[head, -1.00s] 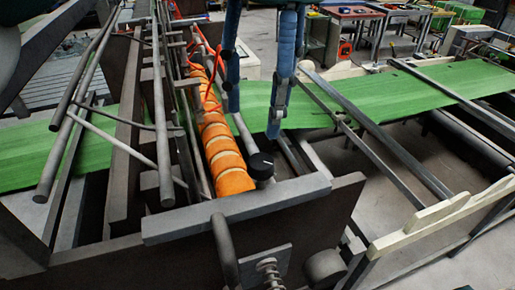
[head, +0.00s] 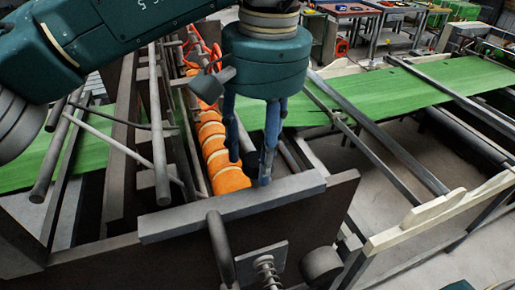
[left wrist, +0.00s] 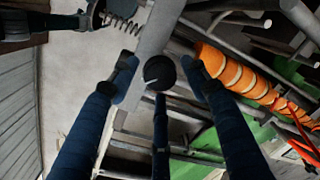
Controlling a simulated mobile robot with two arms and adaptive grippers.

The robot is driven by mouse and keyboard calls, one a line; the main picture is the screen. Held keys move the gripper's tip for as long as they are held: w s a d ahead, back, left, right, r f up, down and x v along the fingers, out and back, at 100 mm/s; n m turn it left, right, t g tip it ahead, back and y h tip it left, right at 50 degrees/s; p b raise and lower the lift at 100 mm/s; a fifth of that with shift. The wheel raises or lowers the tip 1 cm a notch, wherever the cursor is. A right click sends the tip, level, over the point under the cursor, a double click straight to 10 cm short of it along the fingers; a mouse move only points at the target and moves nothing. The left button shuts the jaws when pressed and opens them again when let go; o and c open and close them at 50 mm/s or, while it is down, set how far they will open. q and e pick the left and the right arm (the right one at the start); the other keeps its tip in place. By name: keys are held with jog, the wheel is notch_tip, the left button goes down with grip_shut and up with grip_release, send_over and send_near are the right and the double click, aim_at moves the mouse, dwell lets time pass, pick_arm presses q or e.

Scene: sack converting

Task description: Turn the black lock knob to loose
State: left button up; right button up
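The black lock knob (left wrist: 159,72) shows in the left wrist view as a round dark cap with a small white mark near its lower left edge. My left gripper (head: 249,172) points down at the knob's place in the head view, where its blue fingers hide the knob. In the left wrist view the left gripper's fingers (left wrist: 162,78) are spread, one on each side of the knob and a third below it. Gaps show between the two side fingers and the knob; whether the third finger touches it I cannot tell. My right gripper is not in view.
An orange segmented roller (head: 212,150) runs close beside the fingers. A grey crossbar (head: 235,207) lies just in front of them. A green web (head: 385,98) crosses the machine behind. A spring (head: 266,270) and bars stand nearer the front.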

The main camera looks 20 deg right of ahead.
pick_arm(q)
jog(key=c, duration=0.8)
jog(key=shift+n, duration=0.3)
